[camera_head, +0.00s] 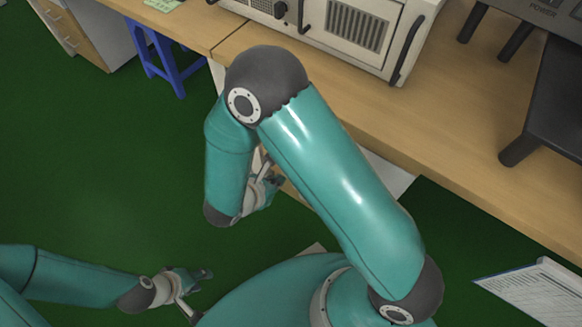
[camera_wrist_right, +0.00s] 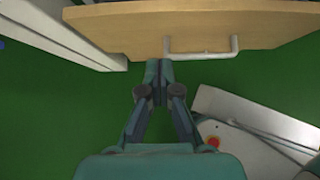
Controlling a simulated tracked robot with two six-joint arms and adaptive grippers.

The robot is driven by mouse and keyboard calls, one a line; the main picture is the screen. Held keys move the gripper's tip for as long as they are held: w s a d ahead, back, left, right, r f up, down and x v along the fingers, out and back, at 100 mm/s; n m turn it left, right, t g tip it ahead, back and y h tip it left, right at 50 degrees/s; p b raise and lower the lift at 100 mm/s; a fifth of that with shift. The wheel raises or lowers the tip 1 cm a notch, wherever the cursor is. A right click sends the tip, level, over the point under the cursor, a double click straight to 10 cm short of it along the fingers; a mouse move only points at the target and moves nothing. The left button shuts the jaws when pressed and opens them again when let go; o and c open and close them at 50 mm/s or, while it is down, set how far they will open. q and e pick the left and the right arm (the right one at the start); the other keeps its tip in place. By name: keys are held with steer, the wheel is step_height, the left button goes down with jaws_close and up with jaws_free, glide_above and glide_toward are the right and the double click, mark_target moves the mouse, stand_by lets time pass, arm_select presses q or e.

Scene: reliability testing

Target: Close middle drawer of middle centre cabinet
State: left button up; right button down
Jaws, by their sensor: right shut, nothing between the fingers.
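In the right wrist view, a light wooden drawer front (camera_wrist_right: 200,35) with a pale bar handle (camera_wrist_right: 201,54) spans the top. My right gripper (camera_wrist_right: 159,64) is shut and empty, its tips just left of the handle and at the drawer front's lower edge in the picture. Whether they touch it I cannot tell. In the head view, my right gripper (camera_head: 270,183) is below the desk edge, partly behind my right arm, and the drawer is mostly hidden there. My left gripper (camera_head: 203,288) is low at the left, away from the desk; its jaw state is unclear.
The wooden desk (camera_head: 450,140) carries a beige computer case (camera_head: 345,30) and a dark device (camera_head: 555,85). A blue stool (camera_head: 168,62) and another drawer cabinet (camera_head: 75,35) stand at the upper left. Papers (camera_head: 535,290) lie lower right. Green floor (camera_head: 90,170) is open at left.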

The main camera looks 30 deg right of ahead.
steer(key=w+d+f+b, duration=0.1)
steer(key=w+d+f, duration=0.1)
steer(key=d, duration=0.4)
steer(key=shift+w+f, duration=0.2)
steer(key=shift+f, duration=0.1)
steer(key=shift+d, duration=0.1)
